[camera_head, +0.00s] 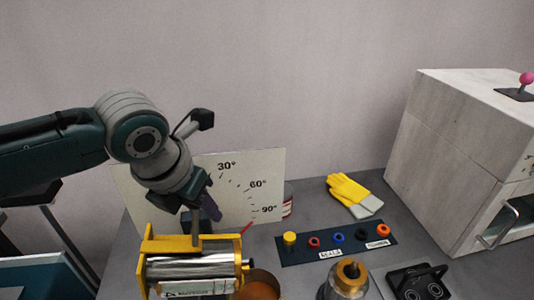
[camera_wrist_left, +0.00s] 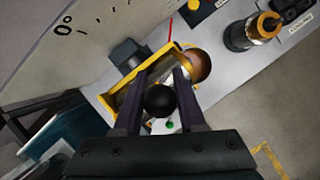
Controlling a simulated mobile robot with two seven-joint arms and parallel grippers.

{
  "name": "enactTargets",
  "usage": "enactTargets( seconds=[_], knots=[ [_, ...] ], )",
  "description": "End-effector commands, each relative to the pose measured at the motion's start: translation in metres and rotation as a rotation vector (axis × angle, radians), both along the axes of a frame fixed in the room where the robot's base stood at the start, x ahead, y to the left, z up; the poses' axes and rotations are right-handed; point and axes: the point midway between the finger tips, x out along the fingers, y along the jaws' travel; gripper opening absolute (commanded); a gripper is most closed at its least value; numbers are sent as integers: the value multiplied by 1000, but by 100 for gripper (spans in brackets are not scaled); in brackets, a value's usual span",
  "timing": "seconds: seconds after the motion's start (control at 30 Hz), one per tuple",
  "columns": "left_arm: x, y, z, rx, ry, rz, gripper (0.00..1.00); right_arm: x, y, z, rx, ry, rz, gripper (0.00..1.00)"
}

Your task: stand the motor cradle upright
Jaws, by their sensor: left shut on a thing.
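The motor cradle (camera_head: 150,246) is a yellow frame around a silver cylinder (camera_head: 190,267), at the lower left of the head view. The cylinder lies roughly level there. My left gripper (camera_head: 203,215) comes down from above at the cradle's back side. In the left wrist view its two dark fingers (camera_wrist_left: 155,105) are shut on the cradle, on either side of a black ball knob (camera_wrist_left: 159,100). The yellow frame (camera_wrist_left: 180,48) shows just beyond the fingers. The exact contact is partly hidden. My right gripper is in neither view.
A white angle board (camera_head: 262,165) marked 30°, 60° and 90° stands behind the cradle. A brown round bowl (camera_head: 262,286) is close to its right. Farther right are a dark panel of coloured rings (camera_head: 338,250), a brass-topped part (camera_head: 347,283), yellow gloves (camera_head: 350,190) and a white cabinet (camera_head: 450,150).

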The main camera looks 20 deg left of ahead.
Motion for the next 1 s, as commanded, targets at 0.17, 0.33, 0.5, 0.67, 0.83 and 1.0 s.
enactTargets(
  seconds=[0.17,0.33,0.5,0.67,0.83,1.0],
  knots=[
    [0,0,0,1,0,0,6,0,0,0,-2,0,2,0],
    [0,0,0,1,0,0,0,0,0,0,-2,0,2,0],
    [0,0,0,1,1,0,0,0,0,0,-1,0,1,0],
    [0,0,0,1,1,0,0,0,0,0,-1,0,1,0],
    [0,0,0,1,1,0,0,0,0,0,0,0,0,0],
    [0,0,0,1,1,0,0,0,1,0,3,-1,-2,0]
  ],
)
